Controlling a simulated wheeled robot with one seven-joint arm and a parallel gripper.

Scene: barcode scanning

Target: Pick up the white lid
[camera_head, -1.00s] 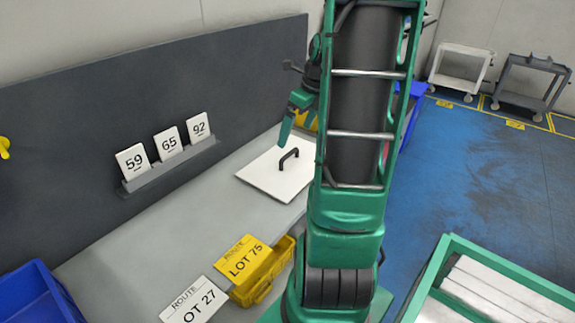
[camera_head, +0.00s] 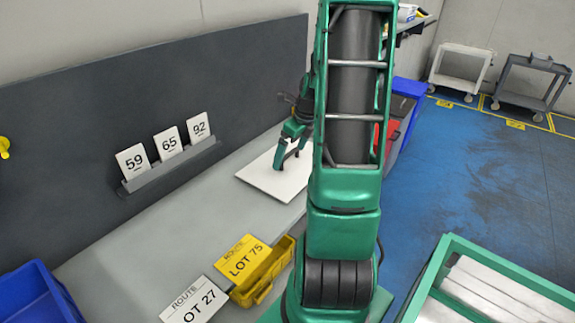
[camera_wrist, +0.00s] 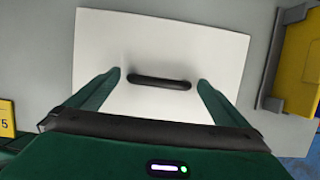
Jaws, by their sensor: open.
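The white lid (camera_head: 268,182) is a flat white panel lying on the grey worktop, and it also shows in the wrist view (camera_wrist: 160,40). Its black handle (camera_wrist: 160,82) stands at its middle. My gripper (camera_head: 288,162) is over the lid at the handle; in the wrist view my gripper (camera_wrist: 158,80) has its two green fingers spread, one on each side of the handle's ends. The fingers are apart from the handle and hold nothing. In the head view my fingers partly hide the handle, and my arm hides the lid's right part.
A yellow bin (camera_head: 262,270) with LOT 75 and LOT 27 cards sits at the worktop's front. Number cards (camera_head: 168,142) stand in a rack by the dark panel. A blue bin (camera_head: 38,295) is at left. In the wrist view, a yellow bin (camera_wrist: 300,65) is right of the lid.

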